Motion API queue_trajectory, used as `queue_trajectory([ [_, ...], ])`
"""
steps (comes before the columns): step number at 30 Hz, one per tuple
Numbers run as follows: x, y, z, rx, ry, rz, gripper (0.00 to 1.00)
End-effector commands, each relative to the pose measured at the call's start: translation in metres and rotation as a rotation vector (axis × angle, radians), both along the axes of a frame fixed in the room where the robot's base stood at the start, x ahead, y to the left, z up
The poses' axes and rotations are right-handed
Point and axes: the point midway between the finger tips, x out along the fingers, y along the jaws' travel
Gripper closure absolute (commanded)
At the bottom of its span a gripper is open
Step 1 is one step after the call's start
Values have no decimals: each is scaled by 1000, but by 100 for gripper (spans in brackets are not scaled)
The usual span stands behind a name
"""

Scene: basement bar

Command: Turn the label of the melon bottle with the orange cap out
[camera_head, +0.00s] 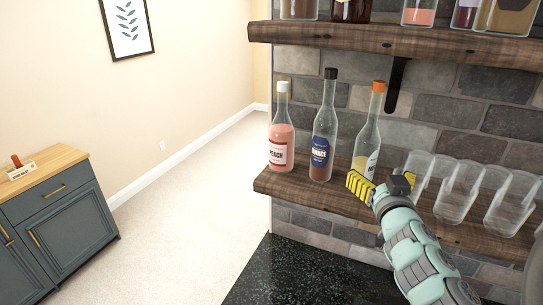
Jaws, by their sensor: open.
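The melon bottle (368,136) with the orange cap stands upright on the lower wooden shelf, right of two other bottles. It is clear glass with pale contents low down. Its whitish label (372,165) shows only in part, at the right side of the bottle, so I cannot read it. My gripper (359,186) has yellow fingers and is open at the shelf's front edge, just in front of the bottle's base. The fingers hide the lowest part of the bottle. I cannot tell whether they touch it.
A peach bottle (281,140) with a white cap and a dark-capped bottle (323,135) with a blue label stand to the left on the lower shelf (300,187). Several clear glasses (459,192) stand close on the right. An upper shelf (400,42) and its black bracket (395,85) are above.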

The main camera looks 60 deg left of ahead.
Motion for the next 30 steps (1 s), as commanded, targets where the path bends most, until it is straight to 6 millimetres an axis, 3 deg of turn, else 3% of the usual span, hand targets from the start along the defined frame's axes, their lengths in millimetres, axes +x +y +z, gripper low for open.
queue_trajectory([
  [30,68,88,0,0,3,1,8],
])
